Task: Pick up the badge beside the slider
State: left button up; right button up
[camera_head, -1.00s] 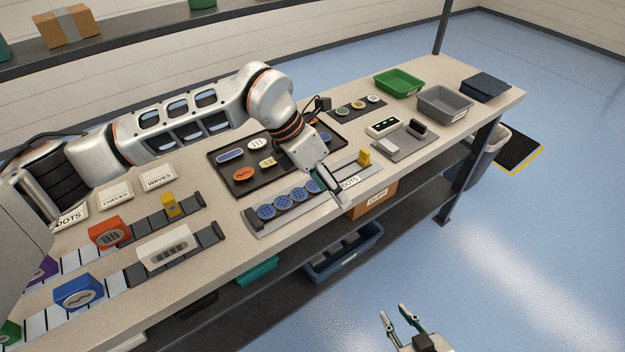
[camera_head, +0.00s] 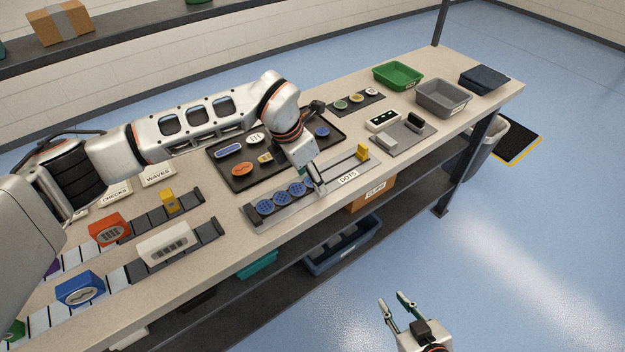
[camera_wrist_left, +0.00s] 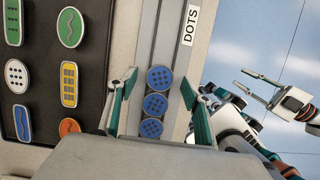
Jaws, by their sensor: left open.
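A row of blue round badges with dots (camera_head: 281,198) lies in the grey rail labelled DOTS (camera_head: 347,177). The yellow slider (camera_head: 361,152) stands on the rail at its right end, apart from the row. My left gripper (camera_head: 316,186) is low over the right end of the row and partly hides the badge there. In the left wrist view its open fingers (camera_wrist_left: 159,80) are on either side of the rail, with the end badge (camera_wrist_left: 159,78) between the tips and empty. The slider is out of that view. My right gripper (camera_head: 394,299) is open and empty over the floor.
A dark tray of mixed badges (camera_head: 234,181) lies behind the rail. A press (camera_head: 404,135) and green (camera_head: 398,75) and grey bins (camera_head: 444,97) stand to the right. Red (camera_head: 109,230), white (camera_head: 166,247) and blue blocks (camera_head: 80,289) stand on rails at left.

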pick_arm(q)
jog(key=c, duration=0.9)
